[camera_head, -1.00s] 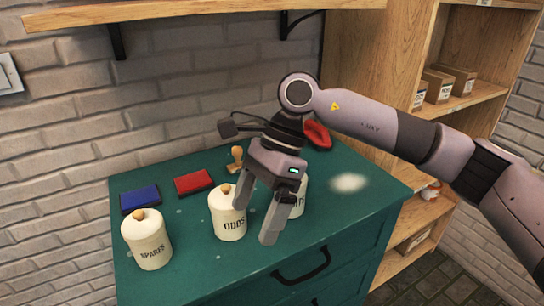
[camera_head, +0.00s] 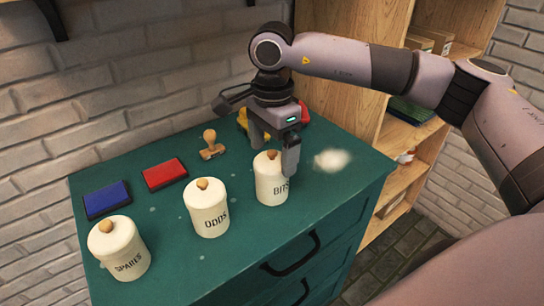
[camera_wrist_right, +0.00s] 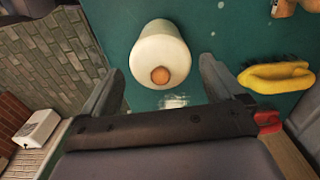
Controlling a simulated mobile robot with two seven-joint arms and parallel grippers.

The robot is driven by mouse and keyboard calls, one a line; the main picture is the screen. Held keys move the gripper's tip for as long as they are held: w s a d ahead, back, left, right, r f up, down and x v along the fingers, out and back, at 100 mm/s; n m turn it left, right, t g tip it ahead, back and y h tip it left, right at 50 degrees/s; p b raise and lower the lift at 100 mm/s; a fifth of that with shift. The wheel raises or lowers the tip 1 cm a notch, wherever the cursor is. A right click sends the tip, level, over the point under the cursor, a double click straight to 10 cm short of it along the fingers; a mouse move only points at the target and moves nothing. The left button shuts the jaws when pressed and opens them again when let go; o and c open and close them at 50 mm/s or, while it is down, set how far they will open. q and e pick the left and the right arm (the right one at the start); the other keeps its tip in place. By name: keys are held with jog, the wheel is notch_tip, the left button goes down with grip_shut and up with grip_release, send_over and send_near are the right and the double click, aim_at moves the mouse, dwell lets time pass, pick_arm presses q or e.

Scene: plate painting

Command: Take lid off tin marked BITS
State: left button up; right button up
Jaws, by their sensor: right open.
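The cream tin marked BITS (camera_head: 272,188) stands upright on the green cabinet top, its lid on with a round wooden knob (camera_head: 271,154). My right gripper (camera_head: 275,156) is open and empty above it, one finger in front of the lid's right side, the other behind it. In the right wrist view the tin (camera_wrist_right: 160,42) and its knob (camera_wrist_right: 159,75) show between the open fingers, apart from both. Cream tins marked ODDS (camera_head: 209,213) and SPARES (camera_head: 118,254) stand to the left, lids on. My left gripper is not in view.
A wooden stamp (camera_head: 210,145), a red pad (camera_head: 165,173) and a blue pad (camera_head: 106,200) lie along the back of the cabinet top (camera_head: 165,260). A yellow thing (camera_wrist_right: 275,77) lies beside the right finger. A whitish patch (camera_head: 332,160) lies right of BITS.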

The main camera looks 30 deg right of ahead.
jog(key=shift+f, duration=0.15)
jog(key=c, duration=1.3)
jog(key=shift+s, duration=0.1)
jog(key=shift+c, duration=0.5)
